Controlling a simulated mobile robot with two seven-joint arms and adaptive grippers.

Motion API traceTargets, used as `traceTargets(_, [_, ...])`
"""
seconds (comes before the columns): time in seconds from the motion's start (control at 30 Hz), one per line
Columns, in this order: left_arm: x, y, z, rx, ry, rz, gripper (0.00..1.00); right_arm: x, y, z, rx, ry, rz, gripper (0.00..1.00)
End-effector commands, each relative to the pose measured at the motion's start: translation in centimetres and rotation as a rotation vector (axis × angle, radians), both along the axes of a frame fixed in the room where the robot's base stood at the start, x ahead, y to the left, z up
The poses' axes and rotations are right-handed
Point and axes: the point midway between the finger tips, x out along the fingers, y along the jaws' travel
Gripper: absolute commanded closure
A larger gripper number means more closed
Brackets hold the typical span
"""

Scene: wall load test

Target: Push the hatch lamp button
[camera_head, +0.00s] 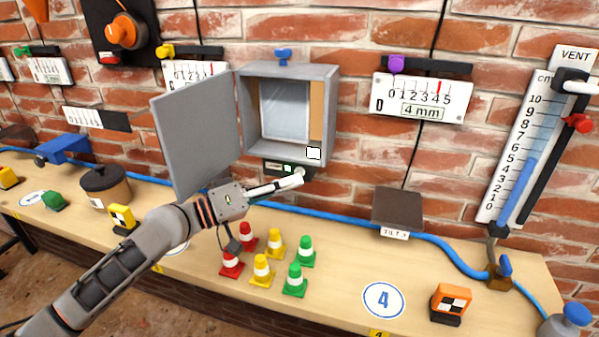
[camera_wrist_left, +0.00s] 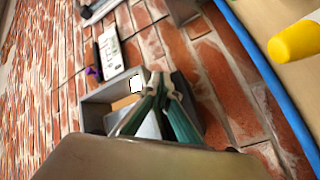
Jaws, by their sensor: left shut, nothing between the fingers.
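The grey hatch box (camera_head: 333,110) hangs on the brick wall with its door (camera_head: 197,135) swung open to the left. A bright white square (camera_head: 313,153) shows at its lower right corner; it also shows in the left wrist view (camera_wrist_left: 137,84). A dark strip (camera_head: 268,166) with small labels sits under the box. My left gripper (camera_head: 299,179) is shut and empty, its tips just in front of the strip's right end. The tips partly hide that end, so I cannot tell whether they touch a button. In the wrist view the fingers (camera_wrist_left: 160,88) overlap the box.
Below, several red, yellow and green cones (camera_head: 262,270) stand on the wooden bench (camera_head: 340,270). A blue hose (camera_head: 340,219) runs along its back. A brown tilted plate (camera_head: 398,208) stands to the right. A gauge board (camera_head: 422,97) hangs right of the box.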

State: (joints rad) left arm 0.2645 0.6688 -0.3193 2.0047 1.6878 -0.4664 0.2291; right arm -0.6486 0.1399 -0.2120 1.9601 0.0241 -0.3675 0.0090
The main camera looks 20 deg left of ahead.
Motion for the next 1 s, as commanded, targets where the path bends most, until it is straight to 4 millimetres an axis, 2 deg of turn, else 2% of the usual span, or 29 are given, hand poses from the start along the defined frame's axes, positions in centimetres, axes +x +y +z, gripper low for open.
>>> traceTargets(0.47, [0.01,0.01,-0.02,0.000,0.000,0.000,1.00,0.12,0.03,0.20,0.001,-0.004,0.000,1.00])
traceTargets(1.0, [0.92,-0.02,-0.02,0.000,0.000,0.000,1.00,-0.14,0.04,-0.64,0.001,0.004,0.001,1.00])
